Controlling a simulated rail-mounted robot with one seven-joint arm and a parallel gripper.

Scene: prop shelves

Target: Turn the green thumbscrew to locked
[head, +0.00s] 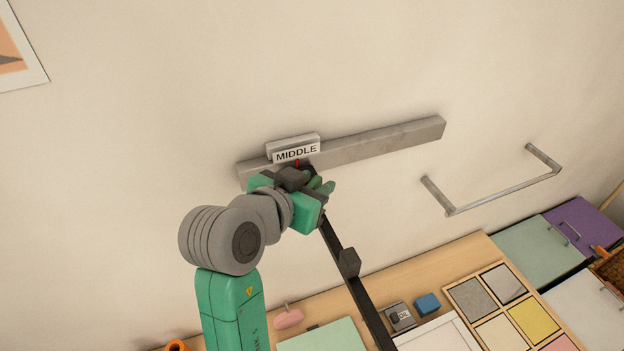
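My gripper (312,186) is up against the wall, just below a grey rail (385,138) and the white MIDDLE label (296,153). Small dark green pieces show at its end. I cannot tell whether they are the green thumbscrew or parts of my gripper. The gripper's own body and wrist cover much of this spot, so its opening and any contact are hidden. A small red mark (297,163) shows just under the label. A long black bar (341,246) with a block on it runs from beside the gripper down to the right.
A metal handle bar (503,195) sticks out of the wall at right. Below lies a wooden counter (455,254) with a blue block (427,304), a grey OIL box (400,316), a pink object (288,318) and a tray of coloured tiles (482,270).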

